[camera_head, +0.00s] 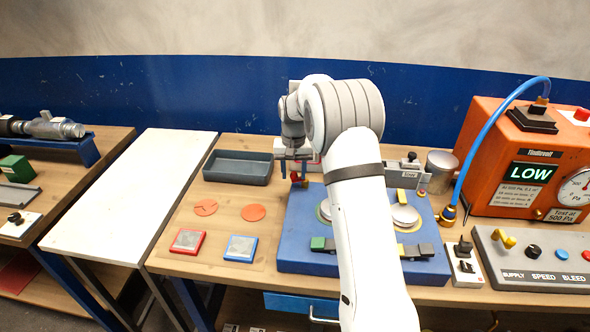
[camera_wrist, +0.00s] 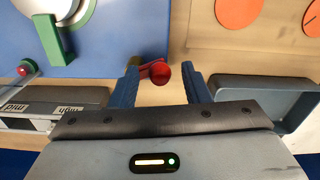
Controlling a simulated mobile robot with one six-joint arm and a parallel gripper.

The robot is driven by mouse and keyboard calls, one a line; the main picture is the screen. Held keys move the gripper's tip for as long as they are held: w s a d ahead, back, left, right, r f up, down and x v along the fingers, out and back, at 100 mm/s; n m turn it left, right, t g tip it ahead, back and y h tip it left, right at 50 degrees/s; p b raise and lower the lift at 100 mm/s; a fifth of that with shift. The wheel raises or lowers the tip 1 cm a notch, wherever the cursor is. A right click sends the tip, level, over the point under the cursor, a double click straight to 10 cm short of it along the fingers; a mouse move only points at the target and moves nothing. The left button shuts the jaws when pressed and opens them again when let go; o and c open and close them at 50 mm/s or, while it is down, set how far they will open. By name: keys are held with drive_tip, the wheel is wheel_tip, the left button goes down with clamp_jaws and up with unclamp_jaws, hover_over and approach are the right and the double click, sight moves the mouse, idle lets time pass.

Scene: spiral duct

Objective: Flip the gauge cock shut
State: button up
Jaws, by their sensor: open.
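My gripper (camera_head: 295,168) points down at the far left corner of the blue fixture (camera_head: 298,230), with its jaws open. In the wrist view its two blue fingers (camera_wrist: 162,78) stand either side of a small red lever with a round red end (camera_wrist: 160,72), beside the fixture's edge. The red part also shows under my gripper in the head view (camera_head: 296,178). I cannot tell whether a finger touches it, or whether it is the gauge cock's handle; no label for it is readable. My arm hides much of the fixture's middle.
A grey tray (camera_head: 238,179) lies just left of my gripper. Two orange discs (camera_head: 253,212) and red and blue framed blocks (camera_head: 187,240) lie nearer. Right are the orange gauge box (camera_head: 480,160), a blue hose (camera_head: 482,135) and the control panel (camera_head: 535,270).

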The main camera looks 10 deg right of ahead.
drive_tip(key=shift+c, duration=0.5)
clamp_jaws()
drive_tip(key=shift+w+m+b, duration=0.4)
drive_tip(key=shift+w+m, duration=0.05)
drive_tip(key=shift+m, duration=0.75)
drive_tip(key=shift+w+d+m, duration=0.1)
drive_tip(key=shift+w+m, duration=0.1)
drive_tip(key=shift+m, duration=0.5)
drive_tip(key=shift+w+m, duration=0.2)
drive_tip(key=shift+m, duration=0.5)
drive_tip(key=shift+o, duration=0.5)
unclamp_jaws()
drive_tip(key=shift+r, duration=0.15)
wheel_tip(320, 180, up, 8)
drive_tip(key=b, duration=0.1)
drive_tip(key=shift+f+b, duration=0.2)
drive_tip(key=shift+b, duration=0.1)
